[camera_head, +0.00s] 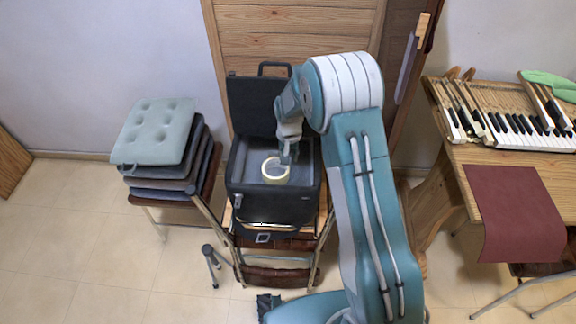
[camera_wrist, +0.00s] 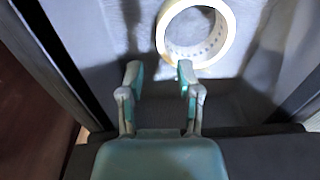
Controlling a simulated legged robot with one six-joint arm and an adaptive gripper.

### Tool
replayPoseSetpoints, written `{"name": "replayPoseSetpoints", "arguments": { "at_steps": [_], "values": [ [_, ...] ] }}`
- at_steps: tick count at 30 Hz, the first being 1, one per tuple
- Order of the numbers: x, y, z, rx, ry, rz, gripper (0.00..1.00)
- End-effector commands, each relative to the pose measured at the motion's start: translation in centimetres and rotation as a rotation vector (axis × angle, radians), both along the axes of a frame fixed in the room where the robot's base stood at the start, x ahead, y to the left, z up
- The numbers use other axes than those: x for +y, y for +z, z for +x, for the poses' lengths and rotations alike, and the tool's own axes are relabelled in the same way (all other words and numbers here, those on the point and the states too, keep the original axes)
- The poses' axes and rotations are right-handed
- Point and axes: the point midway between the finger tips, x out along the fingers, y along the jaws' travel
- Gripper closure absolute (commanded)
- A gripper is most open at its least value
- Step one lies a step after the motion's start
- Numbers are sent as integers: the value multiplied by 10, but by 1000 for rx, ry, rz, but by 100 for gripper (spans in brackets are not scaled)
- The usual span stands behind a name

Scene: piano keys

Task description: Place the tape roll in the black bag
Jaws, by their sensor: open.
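The tape roll (camera_head: 275,171), cream-coloured and ring-shaped, lies inside the open black bag (camera_head: 275,207) in the head view. In the wrist view the tape roll (camera_wrist: 196,60) lies flat on the bag's grey inner floor, apart from the bag's dark walls. My gripper (camera_head: 288,157) is inside the bag's opening, just above and beside the roll. In the wrist view my gripper (camera_wrist: 158,75) has its two fingers spread with nothing between them; the right fingertip overlaps the roll's lower left edge in the picture. I cannot tell whether it touches.
The bag stands on a chair (camera_head: 280,275) with its lid raised behind. A stack of cushions (camera_head: 153,130) is to the left. A wooden table (camera_head: 440,95) with piano keys (camera_head: 515,125) and a dark red cloth (camera_head: 513,212) is to the right. Tiled floor is free at front left.

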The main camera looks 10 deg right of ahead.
Motion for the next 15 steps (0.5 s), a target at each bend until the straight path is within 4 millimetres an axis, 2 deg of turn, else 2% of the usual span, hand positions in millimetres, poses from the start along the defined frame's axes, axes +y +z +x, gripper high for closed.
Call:
{"name": "replayPoseSetpoints", "arguments": {
  "at_steps": [1,4,13,15],
  "values": [
    [0,10,0,-2,0,1,56],
    [0,23,0,-2,0,0,56],
    [-1,37,0,-3,1,0,56],
    [-2,49,-2,-14,3,1,56]
  ]
}}
